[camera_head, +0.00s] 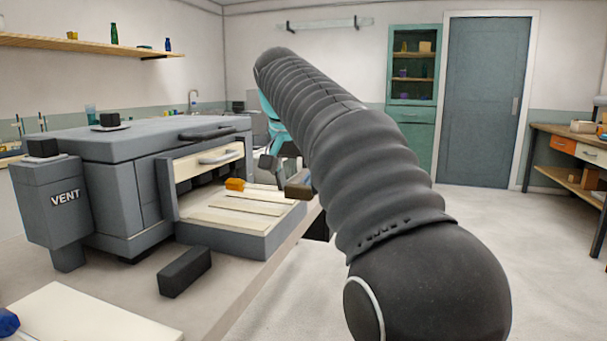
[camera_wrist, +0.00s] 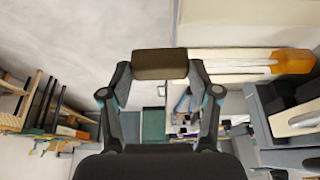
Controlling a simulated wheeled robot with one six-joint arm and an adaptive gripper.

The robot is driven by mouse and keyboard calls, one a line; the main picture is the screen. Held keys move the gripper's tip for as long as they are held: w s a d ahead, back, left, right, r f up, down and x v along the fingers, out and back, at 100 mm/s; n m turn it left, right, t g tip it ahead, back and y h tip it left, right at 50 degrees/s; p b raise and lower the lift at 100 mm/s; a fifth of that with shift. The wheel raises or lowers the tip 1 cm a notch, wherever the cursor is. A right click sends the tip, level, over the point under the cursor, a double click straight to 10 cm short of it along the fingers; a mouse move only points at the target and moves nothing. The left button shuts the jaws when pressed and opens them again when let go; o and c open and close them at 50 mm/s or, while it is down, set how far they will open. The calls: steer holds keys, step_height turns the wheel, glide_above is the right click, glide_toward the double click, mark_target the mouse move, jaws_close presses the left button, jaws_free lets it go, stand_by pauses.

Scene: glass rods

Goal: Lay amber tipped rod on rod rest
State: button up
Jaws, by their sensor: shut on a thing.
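My gripper (camera_wrist: 160,70) is shut on the brown grip (camera_wrist: 160,64) of a rod; the grip also shows in the head view (camera_head: 299,184). A pale shaft runs from the grip to an amber tip (camera_wrist: 292,61), which also shows in the head view (camera_head: 234,184). This appears to be the amber tipped rod, roughly level over the pale shelf of the grey furnace (camera_head: 150,172). I cannot tell whether it touches the shelf. A pale, flat slab (camera_head: 85,318) lies at the lower left, possibly the rod rest; I cannot tell for sure.
The furnace has a vent box (camera_head: 50,205) at its left and a raised pale door panel (camera_head: 208,160) over its opening. A dark block (camera_head: 185,270) sits on the bench before it. A blue object (camera_head: 8,322) is by the slab. Open floor lies right.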

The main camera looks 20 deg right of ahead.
mark_target(274, 190)
steer(key=shift+w+a+f, duration=0.15)
steer(key=shift+a+f, duration=0.1)
steer(key=shift+f, duration=0.1)
steer(key=shift+w+a+f, duration=0.3)
steer(key=shift+w+a, duration=0.45)
steer(key=shift+a, duration=0.2)
steer(key=shift+w+a+f, duration=0.25)
steer(key=shift+w+a, duration=0.45)
steer(key=shift+a, duration=0.25)
steer(key=shift+f, duration=0.25)
steer(key=o, duration=1.3)
steer(key=shift+c, duration=0.2)
steer(key=v, duration=1.1)
steer(key=shift+r, duration=0.4)
